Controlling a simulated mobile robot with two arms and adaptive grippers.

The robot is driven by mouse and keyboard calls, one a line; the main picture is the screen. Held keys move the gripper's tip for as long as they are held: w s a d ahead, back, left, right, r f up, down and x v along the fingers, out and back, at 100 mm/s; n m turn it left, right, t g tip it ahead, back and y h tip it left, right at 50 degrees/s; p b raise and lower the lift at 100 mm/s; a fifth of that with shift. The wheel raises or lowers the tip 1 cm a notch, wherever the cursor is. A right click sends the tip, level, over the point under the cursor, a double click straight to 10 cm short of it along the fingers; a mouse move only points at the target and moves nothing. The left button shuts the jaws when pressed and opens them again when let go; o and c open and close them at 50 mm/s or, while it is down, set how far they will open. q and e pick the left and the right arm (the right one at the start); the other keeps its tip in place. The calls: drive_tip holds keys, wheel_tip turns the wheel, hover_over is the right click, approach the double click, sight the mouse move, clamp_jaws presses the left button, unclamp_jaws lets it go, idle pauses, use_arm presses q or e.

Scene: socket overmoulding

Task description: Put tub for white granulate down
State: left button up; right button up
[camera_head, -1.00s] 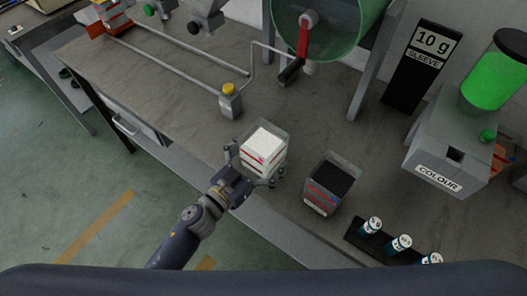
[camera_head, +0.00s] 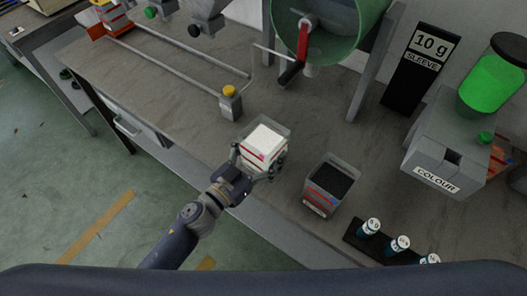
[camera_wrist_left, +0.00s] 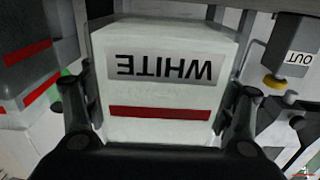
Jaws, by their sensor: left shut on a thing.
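The tub for white granulate (camera_head: 264,143) is a clear square tub filled with white, with a red stripe, at the bench's front edge in the head view. In the left wrist view the tub (camera_wrist_left: 160,80) fills the middle, its WHITE label upside down. My left gripper (camera_head: 257,166) is shut on it, one finger on each side. The tub looks upright. Whether its base touches the bench is hidden. My right gripper is in neither view.
A tub of black granulate (camera_head: 332,186) stands to the right. A rack of small bottles (camera_head: 384,244) is at the lower right, below the COLOUR box (camera_head: 436,157). A yellow-topped post (camera_head: 230,102) stands behind the held tub. Bare bench (camera_head: 175,95) lies to the left.

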use_arm(q)
wheel_tip(320, 180, up, 8)
drive_tip(key=p, duration=0.3)
drive_tip(key=s+a+r+n+t+y, duration=0.1)
drive_tip(key=s+a+r+n+y, duration=0.1)
drive_tip(key=a, duration=0.4)
drive_tip(key=s+a+r+n+t+y, duration=0.1)
drive_tip(key=s+a+r+n+y, duration=0.1)
drive_tip(key=s+a+y, duration=0.3)
drive_tip(key=s+a+r+n+t+y, duration=0.2)
drive_tip(key=s+a+n+y, duration=0.1)
drive_tip(key=a, duration=0.5)
drive_tip(key=shift+s+a+n+y, duration=0.25)
drive_tip(key=shift+n+y, duration=0.25)
drive_tip(key=shift+y, duration=0.3)
drive_tip(key=w+d+f+m+g+h, duration=0.1)
drive_tip(key=w+d+f+m+h, duration=0.1)
drive_tip(key=d, duration=0.4)
drive_tip(key=w+d+f+m+g+h, duration=0.1)
drive_tip(key=w+d+m+h, duration=0.2)
drive_tip(key=w+d+h, duration=0.2)
drive_tip(key=w+d+f+m+g+h, duration=0.2)
drive_tip(key=w+d+m+h, duration=0.1)
drive_tip(key=d, duration=0.5)
drive_tip(key=shift+w+d+f+h, duration=0.25)
drive_tip(key=shift+d+f+h, duration=0.1)
drive_tip(key=shift+h, duration=0.45)
